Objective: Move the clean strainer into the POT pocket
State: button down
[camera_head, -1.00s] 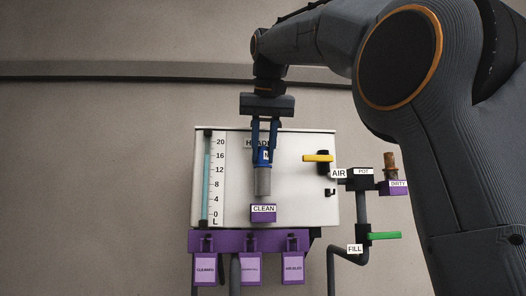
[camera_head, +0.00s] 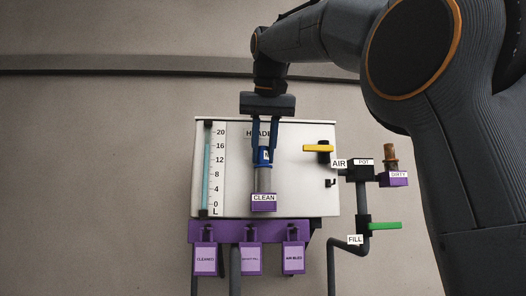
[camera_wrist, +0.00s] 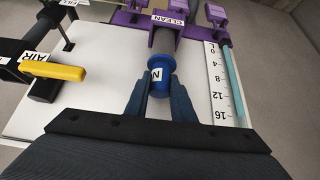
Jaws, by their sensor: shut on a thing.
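The clean strainer has a blue cap marked N (camera_head: 264,156) and a grey cylindrical body (camera_head: 262,180). My gripper (camera_head: 265,148) is shut on the blue cap, which also shows between my fingers in the wrist view (camera_wrist: 160,80). The strainer hangs upright, its lower end at the mouth of the purple CLEAN pocket (camera_head: 263,204); how far it reaches inside is hidden. The black POT pocket (camera_head: 361,173) is on the pipework right of the white panel. A brown strainer (camera_head: 390,156) stands in the purple DIRTY pocket (camera_head: 393,180).
The white header panel (camera_head: 300,190) has a level gauge (camera_head: 207,175) at left and a yellow AIR handle (camera_head: 318,148) at right. A green FILL handle (camera_head: 384,226) is below POT. Purple tags (camera_head: 250,260) hang from a rack underneath.

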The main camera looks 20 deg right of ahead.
jog(key=shift+f+b, duration=1.1)
jog(key=shift+f, duration=0.3)
jog(key=shift+r, duration=0.1)
jog(key=c, duration=1.4)
grip_release()
jog(key=shift+c, duration=0.2)
jog(key=r+p, duration=0.2)
jog(key=s+r+p, duration=0.1)
jog(key=r+p, duration=0.1)
jog(key=p, duration=0.1)
jog(key=shift+s+a+r, duration=0.1)
jog(key=shift+s+r, duration=0.1)
jog(key=shift+r, duration=0.15)
jog(key=shift+s+r, duration=0.2)
jog(key=shift+r, duration=0.3)
jog(key=shift+s+r, duration=0.15)
jog(key=shift+r, duration=0.3)
